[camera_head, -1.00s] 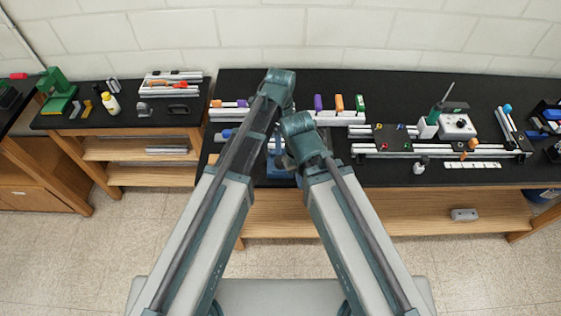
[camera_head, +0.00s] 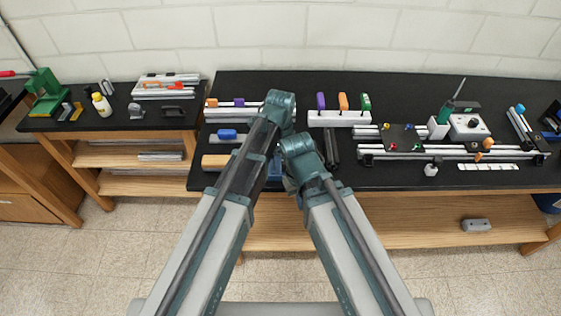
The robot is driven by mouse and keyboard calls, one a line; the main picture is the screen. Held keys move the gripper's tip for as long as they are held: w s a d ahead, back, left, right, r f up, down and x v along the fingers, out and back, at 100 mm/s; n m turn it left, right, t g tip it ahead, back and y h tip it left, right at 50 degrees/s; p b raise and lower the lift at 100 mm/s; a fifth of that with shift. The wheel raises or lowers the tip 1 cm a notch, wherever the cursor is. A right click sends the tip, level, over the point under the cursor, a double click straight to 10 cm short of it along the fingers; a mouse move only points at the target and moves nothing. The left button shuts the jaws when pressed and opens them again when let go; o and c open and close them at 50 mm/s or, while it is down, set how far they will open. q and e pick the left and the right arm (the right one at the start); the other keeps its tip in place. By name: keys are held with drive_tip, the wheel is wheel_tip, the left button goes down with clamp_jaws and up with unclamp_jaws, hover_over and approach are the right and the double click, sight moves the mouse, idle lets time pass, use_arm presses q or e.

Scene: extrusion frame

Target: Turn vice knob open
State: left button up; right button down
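A blue object that looks like the vice (camera_head: 275,170) stands near the front edge of the black bench top. Only a narrow strip of it shows in the gap between my two arms. Its knob is hidden, so I cannot tell how it is turned. My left arm reaches up from the lower left and my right arm from the lower right, and both bend over near the vice. Both grippers are hidden behind the arm links, so their fingers and any contact with the vice do not show.
Left of my arms lie a blue-handled tool (camera_head: 228,134) and a tan block (camera_head: 215,161). A white rack (camera_head: 338,119) with coloured handles stands behind. Two dark bars (camera_head: 331,148) show right of my arms. Long metal rails (camera_head: 400,154) and a white device (camera_head: 468,127) are farther right.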

use_arm(q)
clamp_jaws()
idle(0.4)
